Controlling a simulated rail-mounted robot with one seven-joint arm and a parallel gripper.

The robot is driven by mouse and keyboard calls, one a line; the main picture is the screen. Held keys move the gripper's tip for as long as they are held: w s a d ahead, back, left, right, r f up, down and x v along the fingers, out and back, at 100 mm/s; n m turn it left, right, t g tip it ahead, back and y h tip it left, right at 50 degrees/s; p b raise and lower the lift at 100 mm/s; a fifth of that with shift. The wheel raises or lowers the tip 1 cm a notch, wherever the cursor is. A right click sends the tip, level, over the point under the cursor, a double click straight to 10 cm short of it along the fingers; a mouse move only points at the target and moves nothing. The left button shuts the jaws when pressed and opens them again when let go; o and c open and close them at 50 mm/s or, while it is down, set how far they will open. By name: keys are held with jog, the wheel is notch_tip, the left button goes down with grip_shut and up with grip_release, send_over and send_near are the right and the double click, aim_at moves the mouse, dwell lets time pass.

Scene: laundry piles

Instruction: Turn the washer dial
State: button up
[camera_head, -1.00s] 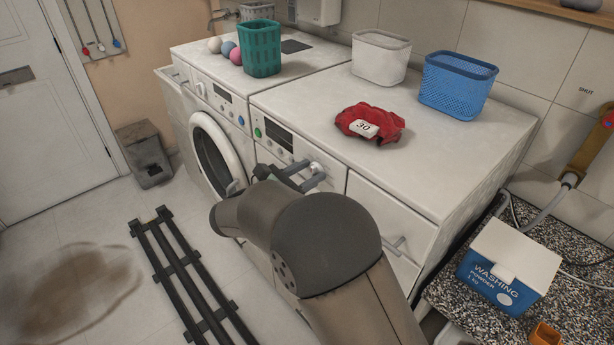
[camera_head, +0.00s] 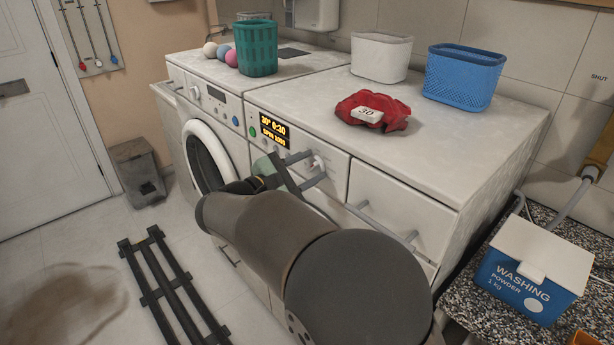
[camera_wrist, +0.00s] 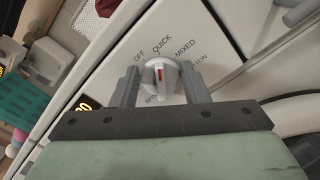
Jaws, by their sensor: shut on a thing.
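The washer (camera_head: 440,165) is white, and a red cloth (camera_head: 362,110) with a white tag reading 30 lies on top. Its display (camera_head: 273,130) is lit in orange, with 30°, 0:30 and a spin line. The pale dial (camera_head: 318,161) is on the front panel, right of the display. In the wrist view the dial (camera_wrist: 160,76) sits between the fingers of my gripper (camera_wrist: 161,82), which is shut on it. OFF is to the left and MIXED to the right. The gripper also shows in the head view (camera_head: 303,172).
A green basket (camera_head: 257,48), coloured balls, a white basket (camera_head: 381,57) and a blue basket (camera_head: 463,76) stand on top of the machines. A washing powder box (camera_head: 527,268) is at right. A dark rack (camera_head: 172,285) lies on the floor.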

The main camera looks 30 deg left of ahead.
dwell(0.3)
jog(key=o, duration=1)
jog(key=shift+c, duration=0.2)
jog(key=shift+s, duration=0.15)
jog(key=b+v, duration=0.1)
jog(key=v, duration=1.6)
jog(key=shift+b, duration=0.3)
